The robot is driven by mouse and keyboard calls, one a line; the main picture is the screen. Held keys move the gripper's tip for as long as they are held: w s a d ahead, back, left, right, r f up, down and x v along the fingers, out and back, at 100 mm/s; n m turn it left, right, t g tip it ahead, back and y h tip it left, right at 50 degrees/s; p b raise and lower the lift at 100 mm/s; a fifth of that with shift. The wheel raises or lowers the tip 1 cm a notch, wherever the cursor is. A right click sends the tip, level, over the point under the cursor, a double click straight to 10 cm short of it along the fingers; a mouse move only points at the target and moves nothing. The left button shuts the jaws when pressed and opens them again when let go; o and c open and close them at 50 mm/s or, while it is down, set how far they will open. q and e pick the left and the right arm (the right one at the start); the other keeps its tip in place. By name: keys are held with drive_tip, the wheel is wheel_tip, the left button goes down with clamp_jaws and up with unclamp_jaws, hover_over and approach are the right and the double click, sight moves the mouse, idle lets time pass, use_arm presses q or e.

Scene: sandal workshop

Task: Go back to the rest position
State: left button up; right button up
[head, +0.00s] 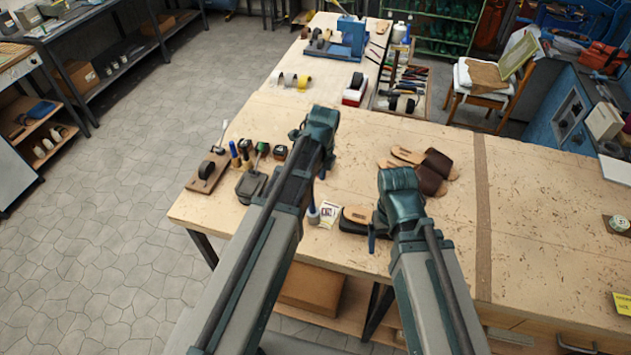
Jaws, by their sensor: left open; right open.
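My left gripper (312,137) is at the far end of my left arm, above the near-left part of the wooden workbench (350,120). My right gripper (384,212) is lower in the picture, above the bench's near edge, just right of a dark sandal piece. Both grippers are open, and I see nothing held in either. Their fingers are mostly hidden by my own arms. A pair of brown sandals (434,172) lies on the bench right of my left gripper and beyond my right one.
A red and white box (355,90), a tool tray (402,100) and a blue machine (345,40) stand farther back. The bench surface at right is mostly clear.

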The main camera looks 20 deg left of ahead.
sight(313, 207)
idle(0.4)
use_arm(q)
drive_tip(key=f+b, duration=0.8)
drive_tip(key=a+f+b, duration=0.1)
drive_tip(key=f+b, duration=0.3)
drive_tip(key=b, duration=0.1)
drive_tip(key=shift+s+f, duration=0.1)
drive_tip(key=shift+f, duration=0.3)
drive_tip(key=shift+r, duration=0.1)
